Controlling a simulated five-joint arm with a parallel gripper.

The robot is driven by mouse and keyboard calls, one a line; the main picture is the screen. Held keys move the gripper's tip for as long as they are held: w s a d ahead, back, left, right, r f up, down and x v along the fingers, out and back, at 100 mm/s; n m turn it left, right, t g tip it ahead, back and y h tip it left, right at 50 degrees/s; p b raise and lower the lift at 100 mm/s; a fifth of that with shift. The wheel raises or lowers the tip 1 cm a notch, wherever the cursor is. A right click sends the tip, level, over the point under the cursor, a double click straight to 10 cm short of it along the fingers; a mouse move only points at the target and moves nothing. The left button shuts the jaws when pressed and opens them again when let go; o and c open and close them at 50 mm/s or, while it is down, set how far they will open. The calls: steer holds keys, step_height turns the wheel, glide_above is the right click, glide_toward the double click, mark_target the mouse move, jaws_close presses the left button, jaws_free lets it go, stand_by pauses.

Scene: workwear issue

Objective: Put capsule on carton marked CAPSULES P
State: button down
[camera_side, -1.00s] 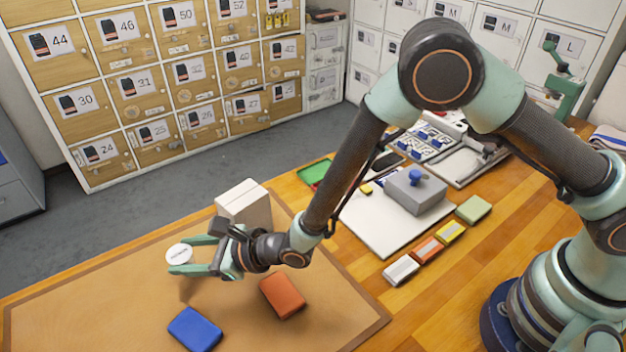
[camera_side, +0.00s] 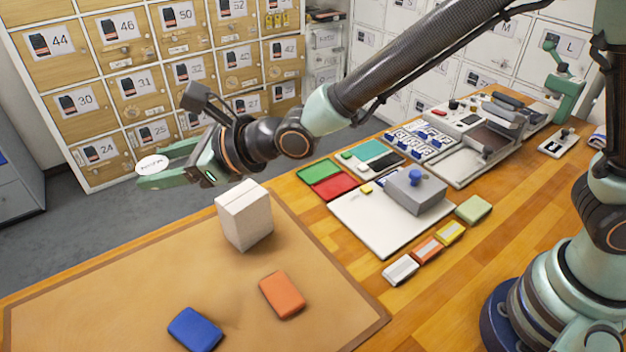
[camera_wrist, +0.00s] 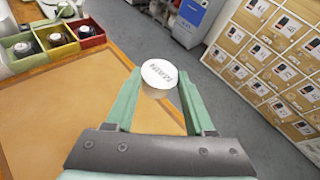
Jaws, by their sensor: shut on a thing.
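A round white capsule (camera_side: 152,164) with dark lettering sits between the fingertips of my gripper (camera_side: 154,174). In the wrist view the capsule (camera_wrist: 160,73) shows its lettered face, held between both green fingers of my gripper (camera_wrist: 158,84). The gripper is shut on it and holds it in the air, up and left of the white block-like box in the side picture. I cannot read any carton marked CAPSULES P in these views.
The white box (camera_side: 245,218) stands at the back of the brown mat (camera_side: 110,285). Blue (camera_side: 195,329) and orange (camera_side: 282,295) blocks lie on the mat. Green (camera_wrist: 24,50), yellow (camera_wrist: 56,38) and red (camera_wrist: 85,31) bins hold round items. Lockers (camera_side: 150,85) stand behind.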

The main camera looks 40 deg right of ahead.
step_height(320, 180, up, 9)
steer(key=m+t+h, duration=0.1)
steer(key=m+h, duration=0.1)
glide_above(250, 198)
step_height(250, 198, down, 19)
steer(key=shift+f, duration=0.15)
steer(key=shift+f, duration=0.15)
steer(key=shift+c, duration=1.3)
jaws_free()
